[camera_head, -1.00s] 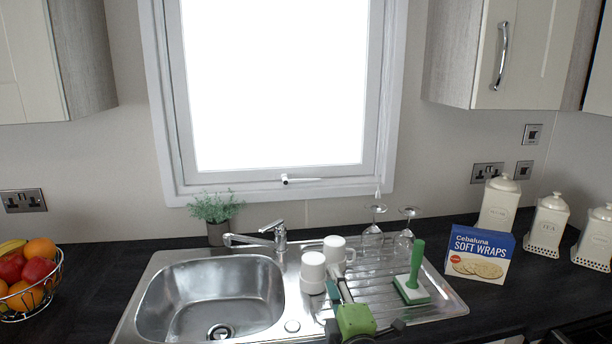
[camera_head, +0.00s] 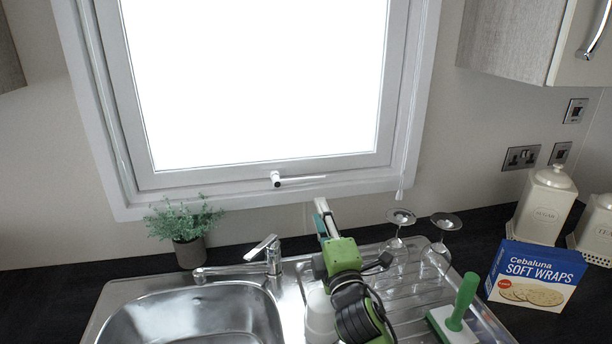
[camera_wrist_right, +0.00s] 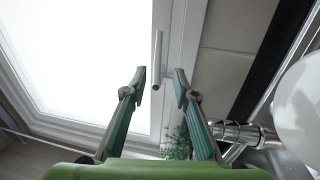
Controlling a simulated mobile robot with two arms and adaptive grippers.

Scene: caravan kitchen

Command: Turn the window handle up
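The window handle (camera_head: 298,179) is a slim white lever on the bottom rail of the window frame. It lies level, pointing right from its pivot. In the right wrist view the handle (camera_wrist_right: 157,52) shows as a pale bar ahead of the fingertips, in line with the gap between them. My right gripper (camera_head: 322,208) is below and slightly right of the handle, over the sink area. In the wrist view my right gripper (camera_wrist_right: 160,80) is open and empty, its two green-grey fingers apart. My left gripper is not in view.
The chrome tap (camera_head: 268,254) and potted plant (camera_head: 188,238) stand left of my right arm. Upturned wine glasses (camera_head: 402,232) stand close on its right. A white cup (camera_head: 320,318) is partly hidden under the arm.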

